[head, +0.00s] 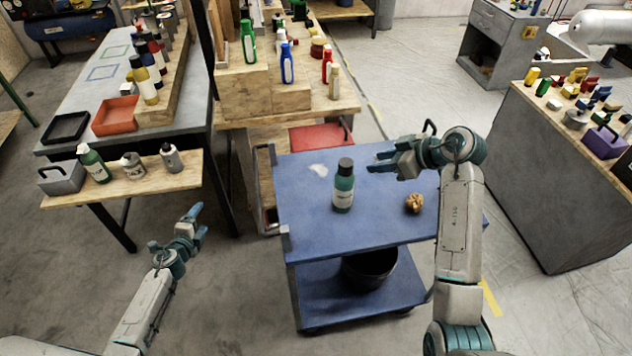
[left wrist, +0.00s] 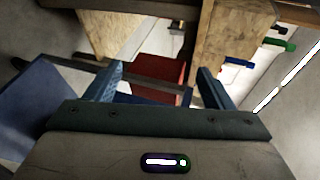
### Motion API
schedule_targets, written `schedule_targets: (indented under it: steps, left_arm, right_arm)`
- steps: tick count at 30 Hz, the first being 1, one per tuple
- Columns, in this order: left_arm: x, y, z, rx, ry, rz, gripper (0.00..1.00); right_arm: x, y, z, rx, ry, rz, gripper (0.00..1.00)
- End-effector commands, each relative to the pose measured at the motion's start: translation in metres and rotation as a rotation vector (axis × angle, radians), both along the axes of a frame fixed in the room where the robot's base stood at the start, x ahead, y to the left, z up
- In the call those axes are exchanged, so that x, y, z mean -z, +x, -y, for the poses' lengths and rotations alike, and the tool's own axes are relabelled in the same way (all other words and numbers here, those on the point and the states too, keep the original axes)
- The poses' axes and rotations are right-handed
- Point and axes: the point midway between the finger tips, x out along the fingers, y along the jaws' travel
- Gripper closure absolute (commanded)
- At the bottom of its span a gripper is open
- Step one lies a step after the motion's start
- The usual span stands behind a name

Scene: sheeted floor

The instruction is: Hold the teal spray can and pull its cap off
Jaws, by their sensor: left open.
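A teal can (head: 343,193) with a pale label and a dark cap (head: 346,166) stands upright on the blue cart (head: 305,225). The cap is on the can. My right gripper (head: 372,162) is open, to the right of the can at about cap height in the picture, and does not hold it. My left gripper (head: 197,220) is open and empty over the floor, left of the cart. Its two spread fingers also show in the left wrist view (left wrist: 158,82), with nothing between them. The can is not seen in the left wrist view.
Another green bottle (head: 93,163) stands on the wooden bench (head: 140,186) at left. A wooden shelf unit (head: 290,108) stands behind the cart.

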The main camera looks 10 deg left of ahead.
Motion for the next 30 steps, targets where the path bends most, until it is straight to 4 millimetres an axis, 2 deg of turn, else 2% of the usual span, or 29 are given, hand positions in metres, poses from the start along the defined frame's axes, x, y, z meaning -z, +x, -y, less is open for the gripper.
schedule_targets:
  steps: [1, 5, 6, 8, 9, 11, 12, 14, 15, 17, 21, 24, 27, 30]
  left_arm:
    - [-0.03, 0.018, 0.0, 0.047, 0.075, 0.048, 0.25]
    - [-0.1, 0.051, 0.008, 0.172, 0.285, 0.156, 0.25]
    - [-0.122, 0.061, 0.013, 0.212, 0.358, 0.191, 0.25]
    - [-0.154, 0.073, 0.023, 0.276, 0.478, 0.24, 0.25]
    - [-0.175, 0.081, 0.032, 0.323, 0.568, 0.274, 0.25]
    - [-0.203, 0.09, 0.053, 0.406, 0.715, 0.321, 0.25]
    - [-0.214, 0.095, 0.073, 0.471, 0.816, 0.348, 0.25]
    - [-0.218, 0.1, 0.11, 0.585, 0.953, 0.38, 0.25]
    - [-0.213, 0.1, 0.135, 0.659, 1.022, 0.396, 0.25]
    - [-0.205, 0.099, 0.171, 0.762, 1.1, 0.423, 0.25]
    - [-0.185, 0.09, 0.25, 0.984, 1.228, 0.51, 0.25]
    - [-0.177, 0.08, 0.299, 1.12, 1.296, 0.588, 0.25]
    - [-0.173, 0.07, 0.338, 1.226, 1.347, 0.666, 0.25]
    - [-0.171, 0.062, 0.364, 1.298, 1.38, 0.727, 0.25]
  right_arm:
    - [0.0, 0.0, 0.0, 0.0, 0.0, 0.0, 0.64]
    - [0.0, 0.0, 0.0, 0.0, 0.0, 0.0, 0.64]
    - [0.0, 0.0, 0.0, 0.0, 0.0, 0.0, 0.64]
    - [0.0, 0.0, 0.0, 0.0, 0.0, 0.0, 0.64]
    - [0.0, 0.0, 0.0, 0.0, 0.0, 0.0, 0.64]
    - [0.0, 0.0, 0.0, 0.0, 0.0, 0.0, 0.64]
    - [0.0, 0.0, 0.0, 0.0, 0.0, 0.0, 0.64]
    - [0.0, 0.0, 0.0, 0.0, 0.0, 0.0, 0.64]
    - [0.0, 0.0, 0.0, 0.0, 0.0, 0.0, 0.64]
    - [0.0, 0.0, 0.0, 0.0, 0.0, 0.0, 0.64]
    - [0.0, 0.0, 0.0, 0.0, 0.0, 0.0, 0.64]
    - [0.0, 0.0, 0.0, 0.0, 0.0, 0.0, 0.64]
    - [0.0, 0.0, 0.0, 0.0, 0.0, 0.0, 0.64]
    - [0.0, 0.0, 0.0, 0.0, 0.0, 0.0, 0.64]
